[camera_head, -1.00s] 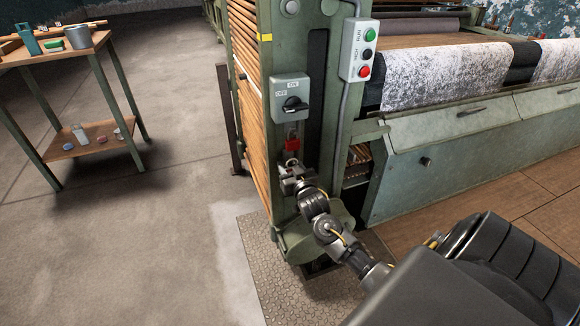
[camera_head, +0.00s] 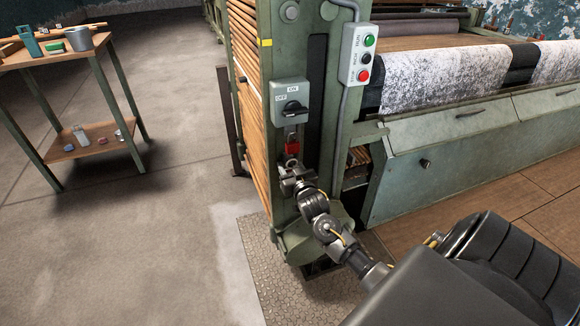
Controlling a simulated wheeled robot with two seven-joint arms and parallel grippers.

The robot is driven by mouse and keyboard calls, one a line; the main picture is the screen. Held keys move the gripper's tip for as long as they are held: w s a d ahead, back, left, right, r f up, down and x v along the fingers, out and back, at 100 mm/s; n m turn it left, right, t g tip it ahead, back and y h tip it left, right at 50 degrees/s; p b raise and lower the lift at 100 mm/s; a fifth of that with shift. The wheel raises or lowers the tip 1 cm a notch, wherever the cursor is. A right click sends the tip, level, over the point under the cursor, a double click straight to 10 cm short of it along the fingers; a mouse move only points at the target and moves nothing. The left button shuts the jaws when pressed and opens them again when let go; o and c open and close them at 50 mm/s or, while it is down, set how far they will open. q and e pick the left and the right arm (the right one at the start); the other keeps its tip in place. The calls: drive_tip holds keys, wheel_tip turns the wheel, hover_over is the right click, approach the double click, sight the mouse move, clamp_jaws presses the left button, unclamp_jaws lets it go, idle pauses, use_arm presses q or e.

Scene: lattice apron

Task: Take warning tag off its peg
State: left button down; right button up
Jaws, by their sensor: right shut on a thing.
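The small red warning tag (camera_head: 292,148) is in front of the green machine post, just below the grey ON/OFF switch box (camera_head: 290,101) with its black knob. My right gripper (camera_head: 291,165) comes up from below and is shut on the tag's lower end. The fingers hide that end. A small pale piece shows just above the red part. The peg is too small to make out, so I cannot tell whether the tag still hangs on it. My left gripper is not in view.
A RUN control box (camera_head: 360,54) with green, black and red buttons sits on the post's right. A conduit (camera_head: 339,120) runs down beside the post. A wooden-topped cart (camera_head: 85,145) stands at the left. The floor between is clear.

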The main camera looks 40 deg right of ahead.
drive_tip(key=shift+r, duration=0.2)
idle(0.3)
drive_tip(key=p+v, duration=0.6)
drive_tip(key=v, duration=0.4)
idle(1.0)
